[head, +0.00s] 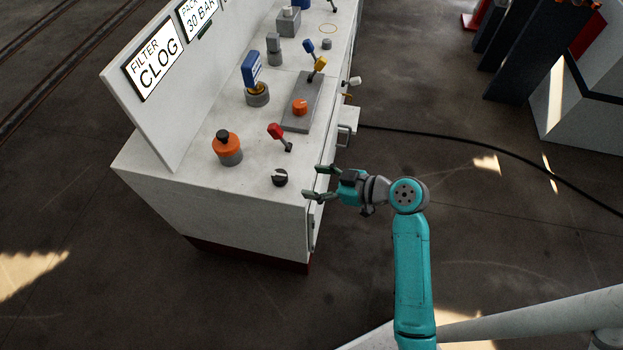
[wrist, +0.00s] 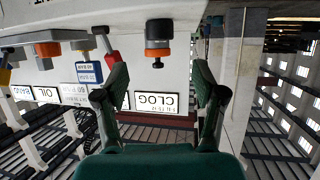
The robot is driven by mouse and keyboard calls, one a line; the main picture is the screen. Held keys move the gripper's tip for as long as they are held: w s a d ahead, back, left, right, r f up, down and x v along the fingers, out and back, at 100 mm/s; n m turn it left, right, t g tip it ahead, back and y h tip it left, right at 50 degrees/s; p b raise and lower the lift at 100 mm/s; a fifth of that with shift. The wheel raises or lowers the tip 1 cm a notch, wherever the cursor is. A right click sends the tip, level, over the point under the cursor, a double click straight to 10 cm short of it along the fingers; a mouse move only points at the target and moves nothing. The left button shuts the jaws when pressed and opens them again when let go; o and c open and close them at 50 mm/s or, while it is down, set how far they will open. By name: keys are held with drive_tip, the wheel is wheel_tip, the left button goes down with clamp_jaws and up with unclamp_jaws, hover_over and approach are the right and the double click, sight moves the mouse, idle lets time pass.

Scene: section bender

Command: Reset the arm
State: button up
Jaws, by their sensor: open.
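My teal arm reaches from the bottom right of the head view. My gripper (head: 317,182) is open and empty at the near right edge of the white console (head: 220,255). In the wrist view its two dark green fingers (wrist: 160,82) stand apart, with nothing between them. That view is upside down. In the head view, a black knob (head: 280,178) is just left of the fingertips, apart from them. A red-handled lever (head: 279,137) and an orange knob with a black top (head: 227,148) are farther left and back.
The console also holds a blue tag (head: 251,68), a grey plate (head: 312,88) with an orange button (head: 300,107), and yellow and blue levers. A sign reading FILTER CLOG (head: 158,62) stands behind. A black cable (head: 480,142) crosses the floor. The floor at right is mostly clear.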

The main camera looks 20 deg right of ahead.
idle(0.4)
drive_tip(key=s+f+m+t+h, duration=0.1)
drive_tip(key=s+f+m+h, duration=0.35)
drive_tip(key=s, duration=0.45)
drive_tip(key=s+f+m+t+h, duration=0.1)
drive_tip(key=s+f+m+h, duration=0.3)
drive_tip(key=s, duration=0.5)
drive_tip(key=s+r+t, duration=0.2)
drive_tip(key=s+r, duration=1)
drive_tip(key=s, duration=0.4)
drive_tip(key=shift+s+r+t, duration=0.15)
drive_tip(key=shift+s+t, duration=0.25)
drive_tip(key=shift+h, duration=0.25)
